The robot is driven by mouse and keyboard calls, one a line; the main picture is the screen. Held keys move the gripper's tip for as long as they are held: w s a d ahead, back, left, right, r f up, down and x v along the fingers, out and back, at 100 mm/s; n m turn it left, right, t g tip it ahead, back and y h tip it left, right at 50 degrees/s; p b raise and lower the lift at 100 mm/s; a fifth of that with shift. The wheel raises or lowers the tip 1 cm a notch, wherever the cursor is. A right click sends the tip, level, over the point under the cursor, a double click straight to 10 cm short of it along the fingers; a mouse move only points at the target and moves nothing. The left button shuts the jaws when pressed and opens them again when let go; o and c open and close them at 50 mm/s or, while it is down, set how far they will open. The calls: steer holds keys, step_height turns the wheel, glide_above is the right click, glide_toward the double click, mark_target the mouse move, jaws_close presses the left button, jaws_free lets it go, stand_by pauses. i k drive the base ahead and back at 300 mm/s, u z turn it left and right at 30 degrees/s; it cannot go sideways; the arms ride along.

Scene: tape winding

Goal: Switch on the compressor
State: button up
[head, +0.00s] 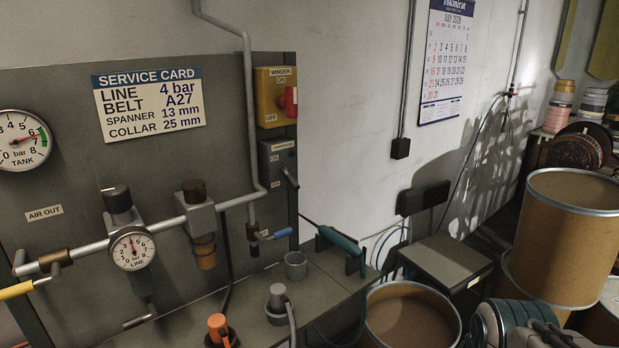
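The compressor switch (277,158) is a small grey box on the right edge of the grey panel, below the yellow winder switch. It has an upper ON label and a lower label too small to read surely. Its grey lever (291,178) sticks out to the right and slopes downward, away from the ON label. Nothing is touching the lever. The compressor itself cannot be clearly made out. Parts of what seems to be my arm show at the bottom right edge, well away from the switch. My gripper's fingers are not visible.
The yellow winder switch (272,96) has a red handle. Pipes, a line gauge (132,248) and a tank gauge (22,140) are on the panel. A grey cup (296,265) and a teal tool (340,242) are on the bench below. Drums (569,230) crowd the right.

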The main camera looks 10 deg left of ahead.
mark_target(289, 178)
steer(key=k, duration=1.35)
steer(key=u, duration=0.65)
steer(key=i, duration=1.35)
steer(key=z, duration=0.5)
